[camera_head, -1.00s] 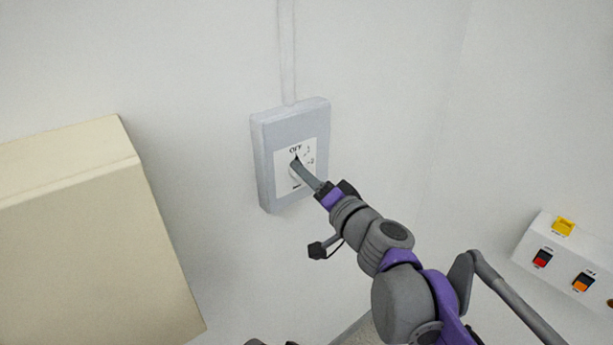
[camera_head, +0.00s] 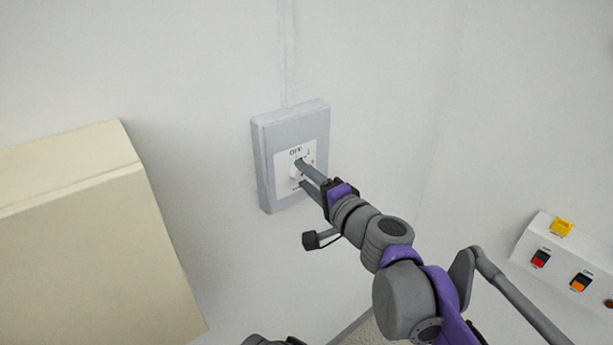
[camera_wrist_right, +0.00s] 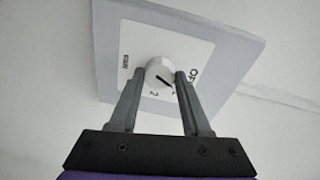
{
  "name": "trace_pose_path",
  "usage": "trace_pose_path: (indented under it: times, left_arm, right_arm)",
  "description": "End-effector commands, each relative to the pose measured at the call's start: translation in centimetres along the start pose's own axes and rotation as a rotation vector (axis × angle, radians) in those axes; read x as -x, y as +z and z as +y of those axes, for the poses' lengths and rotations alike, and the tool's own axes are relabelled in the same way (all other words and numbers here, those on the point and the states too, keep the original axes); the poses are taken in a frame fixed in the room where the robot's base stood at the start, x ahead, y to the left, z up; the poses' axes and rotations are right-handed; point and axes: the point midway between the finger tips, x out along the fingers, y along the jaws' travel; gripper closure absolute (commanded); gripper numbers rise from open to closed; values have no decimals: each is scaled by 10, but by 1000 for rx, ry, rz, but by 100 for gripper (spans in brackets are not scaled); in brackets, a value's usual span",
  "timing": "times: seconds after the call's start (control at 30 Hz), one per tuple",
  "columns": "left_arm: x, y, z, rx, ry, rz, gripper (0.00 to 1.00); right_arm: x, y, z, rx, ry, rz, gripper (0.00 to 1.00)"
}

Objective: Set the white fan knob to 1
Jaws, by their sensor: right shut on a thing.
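The white fan knob (camera_head: 295,172) sits on a white label plate on a grey wall box (camera_head: 291,115). In the right wrist view the knob (camera_wrist_right: 158,73) is round, and its black pointer line slants toward the small mark that looks like 1, between OFF and 2. My right gripper (camera_head: 300,172) reaches the knob from the lower right. In the right wrist view its two grey fingers (camera_wrist_right: 158,76) stand on either side of the knob, shut on it. In the head view the fingers hide part of the knob and label. My left gripper cannot be made out.
A cream box (camera_head: 90,240) stands out from the wall at the left. A white panel (camera_head: 545,225) with red, orange and yellow parts is at the lower right. A conduit (camera_head: 287,55) runs up from the grey box. The wall around the box is clear.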

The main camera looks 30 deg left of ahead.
Motion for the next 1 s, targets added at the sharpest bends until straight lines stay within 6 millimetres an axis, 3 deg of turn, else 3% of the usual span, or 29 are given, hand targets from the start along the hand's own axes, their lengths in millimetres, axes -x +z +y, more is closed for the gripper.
trace_pose_path:
  times: [0.4,1.0]
  left_arm:
    - [0,0,0,0,0,0,100]
    - [0,0,0,0,0,0,100]
  right_arm:
    - [0,-1,-1,-264,24,-15,100]
    - [0,-1,-1,-336,30,-21,100]
